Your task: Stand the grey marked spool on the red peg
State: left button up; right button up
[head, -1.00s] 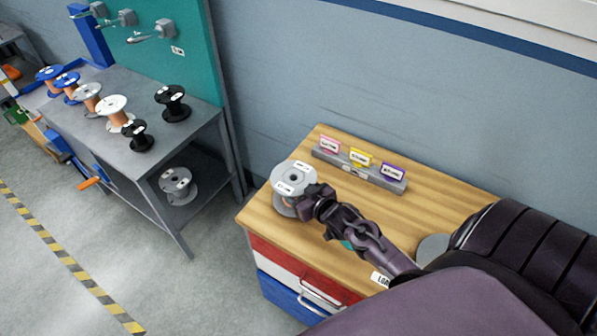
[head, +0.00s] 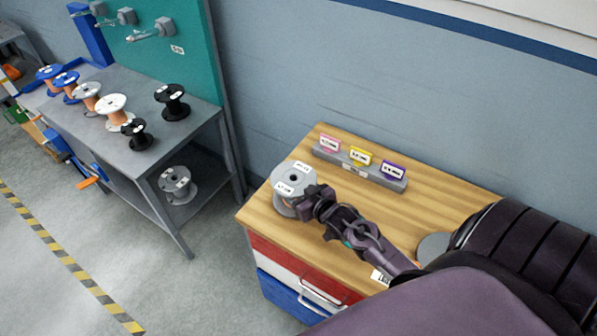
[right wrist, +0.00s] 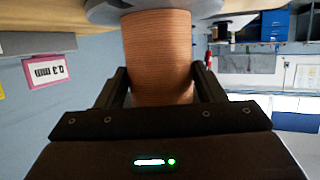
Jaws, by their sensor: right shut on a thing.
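My right gripper (head: 306,204) is shut on the winding, one finger on each side. I cannot tell whether the spool touches the wood. I see no red peg; anything under the spool is hidden. My left gripper is not in view.
A grey holder (head: 345,163) with pink, yellow and purple cards stands behind the spool. A grey disc (head: 433,246) is partly hidden by my arm.

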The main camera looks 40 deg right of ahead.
jog(key=o, duration=1.5)
jog(key=shift+f, duration=0.1)
jog(key=shift+s+f, duration=0.15)
jog(key=shift+s, duration=0.5)
jog(key=v, duration=0.4)
jog(key=b+v, duration=0.1)
jog(key=v, duration=0.1)
jog(key=shift+s+r, duration=0.25)
jog(key=shift+r, duration=0.2)
